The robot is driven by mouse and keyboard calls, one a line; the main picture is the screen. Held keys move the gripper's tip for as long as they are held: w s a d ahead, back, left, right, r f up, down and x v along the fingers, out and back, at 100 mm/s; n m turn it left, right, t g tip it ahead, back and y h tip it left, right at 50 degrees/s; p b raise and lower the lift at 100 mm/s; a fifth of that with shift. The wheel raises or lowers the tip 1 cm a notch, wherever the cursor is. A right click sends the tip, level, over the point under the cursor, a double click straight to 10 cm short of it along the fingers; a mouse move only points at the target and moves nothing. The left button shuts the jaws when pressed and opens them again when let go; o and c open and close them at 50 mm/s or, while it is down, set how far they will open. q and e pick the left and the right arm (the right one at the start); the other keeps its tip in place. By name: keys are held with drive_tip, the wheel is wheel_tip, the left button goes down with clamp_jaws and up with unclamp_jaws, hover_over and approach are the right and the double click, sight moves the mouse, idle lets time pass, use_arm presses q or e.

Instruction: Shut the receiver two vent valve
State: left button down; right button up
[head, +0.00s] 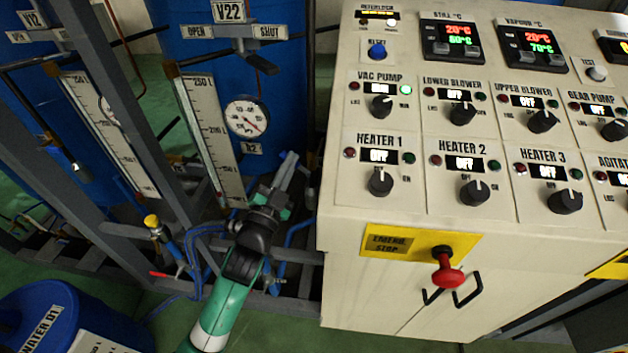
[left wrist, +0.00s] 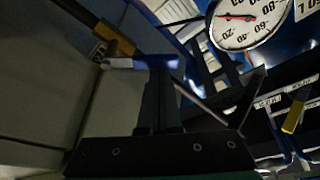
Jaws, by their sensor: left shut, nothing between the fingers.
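The valve labelled V22 (head: 230,11) sits at the top of the head view on a blue tank (head: 180,15), above a dial gauge (head: 246,117). Its plate reads OPEN on the left and SHUT on the right. My left gripper (head: 289,163) is shut and empty, below and right of the gauge and well below the handle. In the left wrist view its fingers (left wrist: 158,85) are together, and the gauge (left wrist: 245,18) shows at the upper right. My right gripper is not in view.
The cream control cabinet (head: 350,220) stands close right of my left gripper, with knobs and a red emergency stop (head: 448,272). Grey frame posts (head: 125,130) and a level scale (head: 212,140) stand to the left. A blue drum (head: 45,315) is at lower left.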

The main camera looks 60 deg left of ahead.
use_arm(q)
drive_tip(key=shift+s+a+f+n+g+y+b, duration=0.25)
drive_tip(key=shift+f+n+y+b, duration=0.3)
drive_tip(key=shift+n+b, duration=0.75)
drive_tip(key=shift+s+a+f+n+g+y+b, duration=0.15)
drive_tip(key=shift+s+a+f+n+y+b, duration=0.2)
drive_tip(key=shift+f+n+b, duration=0.85)
drive_tip(key=shift+s+a+f+n+g+y+b, duration=0.2)
drive_tip(key=shift+n+y+b, duration=0.45)
drive_tip(key=shift+b, duration=1.15)
drive_tip(key=shift+r, duration=0.1)
drive_tip(key=shift+s+h, duration=0.1)
drive_tip(key=shift+h, duration=0.15)
drive_tip(key=b+v, duration=0.3)
drive_tip(key=v, duration=0.7)
drive_tip(key=shift+w+d, duration=0.2)
drive_tip(key=shift+w, duration=0.1)
